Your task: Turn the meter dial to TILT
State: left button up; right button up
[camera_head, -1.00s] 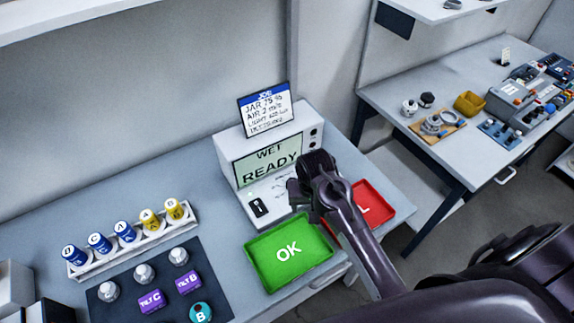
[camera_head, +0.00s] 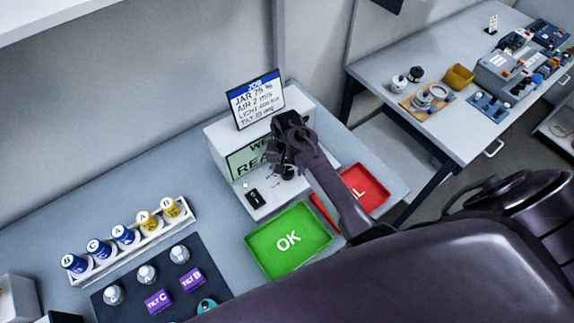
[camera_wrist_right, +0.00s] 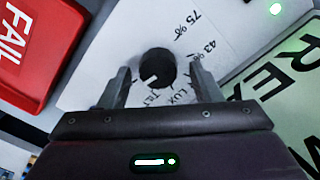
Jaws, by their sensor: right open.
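The white meter (camera_head: 222,150) stands at the back of the bench, its screen partly covered by my right gripper. In the right wrist view its black round dial (camera_wrist_right: 157,62) sits on a white face with printed labels, among them 75%, 43%, LUX and a partly covered TILT. A white mark on the dial points to the lower left of that view; I cannot tell which label it meets. My right gripper (camera_head: 281,168) is over the meter's front. In the wrist view its open fingers (camera_wrist_right: 160,72) stand on both sides of the dial, with gaps visible.
A green OK tray (camera_head: 262,241) and a red FAIL tray (camera_head: 366,182) lie in front of the meter. A job card (camera_head: 257,98) stands on top of it. A rack of jars (camera_head: 147,232) and a dark mat (camera_head: 215,262) with sensors are at left.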

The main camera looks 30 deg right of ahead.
jog(key=shift+s, duration=0.15)
jog(key=c, duration=1)
pick_arm(q)
jog(key=shift+w+r, duration=0.1)
jog(key=shift+w, duration=0.4)
pick_arm(e)
jog(key=shift+n, duration=0.4)
jog(key=n, duration=0.3)
pick_arm(q)
jog(key=shift+w+d, duration=0.1)
pick_arm(e)
jog(key=shift+n, duration=2)
jog(key=o, duration=1)
